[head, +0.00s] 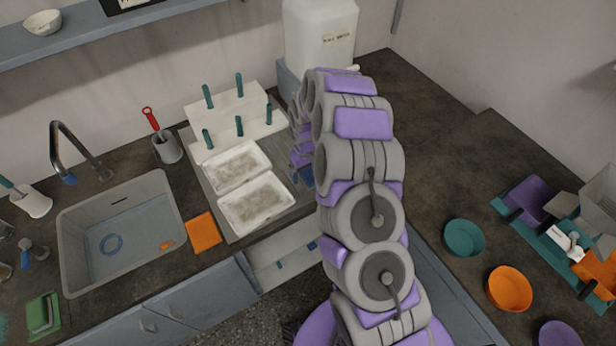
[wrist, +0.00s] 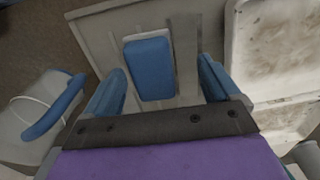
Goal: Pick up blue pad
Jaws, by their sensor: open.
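The blue pad (wrist: 149,69) is a rounded block with a pale strip along its top end. It lies on a light grey surface in the wrist view. My gripper (wrist: 162,70) is open, with one blue finger to the left of the pad and the other to its right, each with a gap to it. I cannot tell how high the fingers are above the surface. In the head view my arm hides most of this spot, and only a small bit of blue shows beside it; I cannot tell what it is.
White trays with brown residue (head: 256,200) lie left of my arm, before a white rack with teal pegs (head: 222,110). A white canister (head: 318,40) stands behind. A sink (head: 120,235) is at left. Teal (head: 464,238) and orange (head: 510,288) bowls are at right.

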